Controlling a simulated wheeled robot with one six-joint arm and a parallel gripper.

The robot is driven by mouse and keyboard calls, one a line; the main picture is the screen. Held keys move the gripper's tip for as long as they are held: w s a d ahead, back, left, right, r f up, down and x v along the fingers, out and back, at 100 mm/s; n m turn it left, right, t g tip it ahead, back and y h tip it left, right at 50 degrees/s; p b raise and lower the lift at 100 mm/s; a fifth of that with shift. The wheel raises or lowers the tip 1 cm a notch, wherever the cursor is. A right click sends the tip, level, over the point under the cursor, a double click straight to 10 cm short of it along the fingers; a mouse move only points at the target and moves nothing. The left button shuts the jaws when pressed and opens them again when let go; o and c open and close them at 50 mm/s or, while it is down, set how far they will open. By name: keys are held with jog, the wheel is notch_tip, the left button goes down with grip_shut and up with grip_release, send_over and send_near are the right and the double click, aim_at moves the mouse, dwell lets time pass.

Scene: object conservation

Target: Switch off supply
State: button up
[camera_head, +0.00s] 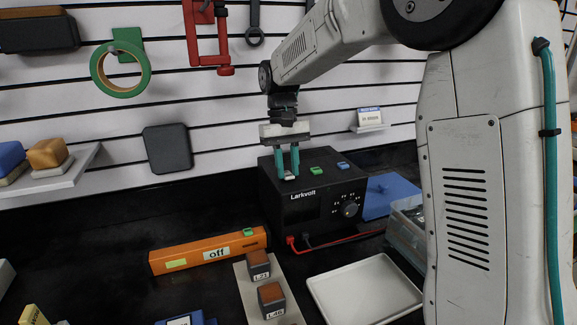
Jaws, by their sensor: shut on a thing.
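The power supply (283,207) is a black box marked "Larkvolt" with a round dial (350,209) on its front. Its front display area looks dark. A green piece (316,170) and a blue piece (343,165) sit on its top. My gripper (288,172) points down over the top left of the supply, its teal fingers shut on a small pale piece (290,177) there. The fingers partly hide this piece, and I cannot tell whether it is a switch. Red and dark leads (345,239) run from the supply's front.
An orange bar (180,259) labelled "off" lies in front of the supply. Two brown-topped blocks (270,296) stand on a beige strip. A white tray (365,290) is at the front right, beside a clear bin (405,225). Tools hang on the slatted wall.

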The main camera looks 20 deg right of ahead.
aim_at(288, 173)
jog(key=o, duration=1)
jog(key=v, duration=0.8)
jog(key=shift+f, duration=0.1)
jog(key=s+f, duration=0.2)
jog(key=f, duration=0.1)
jog(key=shift+d, duration=0.1)
jog(key=s+d+f+t, duration=0.1)
jog(key=s, duration=0.9)
jog(key=s+d+f+t, duration=0.1)
jog(key=s, duration=1)
jog(key=s+d+f+t, duration=0.1)
jog(key=s+t, duration=0.1)
jog(key=s, duration=0.9)
jog(key=shift+s+f, duration=0.15)
jog(key=shift+s, duration=0.1)
